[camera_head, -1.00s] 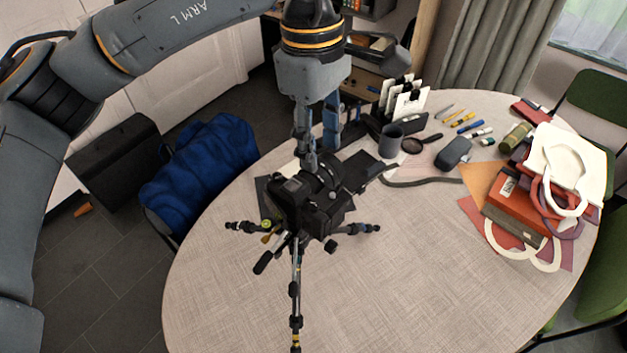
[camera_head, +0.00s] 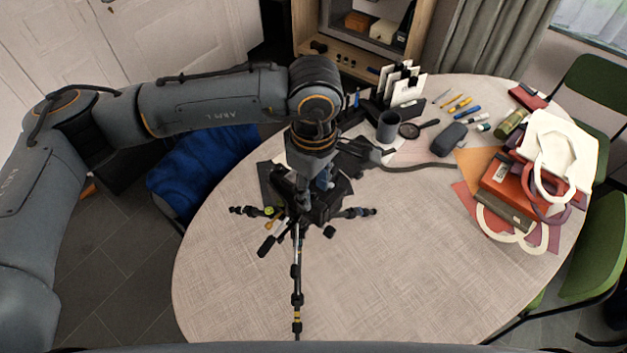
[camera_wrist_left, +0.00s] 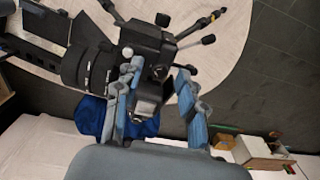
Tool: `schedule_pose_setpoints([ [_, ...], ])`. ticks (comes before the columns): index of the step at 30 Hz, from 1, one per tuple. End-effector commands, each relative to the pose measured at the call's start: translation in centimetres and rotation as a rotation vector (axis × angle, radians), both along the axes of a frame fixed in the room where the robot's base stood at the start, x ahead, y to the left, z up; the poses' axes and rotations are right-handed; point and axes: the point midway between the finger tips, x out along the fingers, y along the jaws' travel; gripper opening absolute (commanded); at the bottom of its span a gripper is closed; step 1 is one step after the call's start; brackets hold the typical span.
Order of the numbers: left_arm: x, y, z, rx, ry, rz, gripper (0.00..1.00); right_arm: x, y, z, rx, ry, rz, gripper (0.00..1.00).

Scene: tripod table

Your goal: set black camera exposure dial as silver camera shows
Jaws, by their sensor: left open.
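The black camera (camera_head: 325,200) sits on a tripod (camera_head: 296,270) on the round table, largely hidden by my left arm in the head view. In the left wrist view the black camera (camera_wrist_left: 152,42) shows with its lens to the left. My left gripper (camera_head: 306,200) is right at the camera's top. In the left wrist view its blue-grey fingers (camera_wrist_left: 157,82) are apart, on either side of the camera's top parts. Whether they touch it I cannot tell. A dial cannot be made out clearly. I do not see a silver camera. My right gripper is not in view.
The round table (camera_head: 400,270) is clear at its front. A grey mug (camera_head: 388,126), a magnifying glass (camera_head: 419,129), a dark case (camera_head: 449,138) and pens lie at the back. Bags and boxes (camera_head: 520,185) are piled at the right. A blue bag (camera_head: 200,170) is at the left.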

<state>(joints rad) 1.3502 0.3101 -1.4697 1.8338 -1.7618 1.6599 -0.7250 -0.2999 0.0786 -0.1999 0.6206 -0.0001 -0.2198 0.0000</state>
Motion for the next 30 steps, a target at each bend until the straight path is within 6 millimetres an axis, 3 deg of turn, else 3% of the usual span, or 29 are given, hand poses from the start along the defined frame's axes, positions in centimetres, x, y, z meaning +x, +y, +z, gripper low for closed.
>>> schedule_pose_setpoints([
  [9, 0.0, 0.0, -0.3, 0.001, 0.001, 0.0, 0.38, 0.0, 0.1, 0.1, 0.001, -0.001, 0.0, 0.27],
  [15, 0.0, 0.0, -0.2, 0.0, 0.0, 0.001, 0.0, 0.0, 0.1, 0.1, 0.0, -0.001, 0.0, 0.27],
  [23, 0.0, 0.0, -0.4, -0.001, -0.001, 0.01, 0.0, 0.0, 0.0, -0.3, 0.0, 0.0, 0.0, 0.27],
  [30, 0.0, 0.0, -0.8, -0.001, -0.003, 0.097, 0.0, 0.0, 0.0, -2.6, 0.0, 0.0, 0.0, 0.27],
])
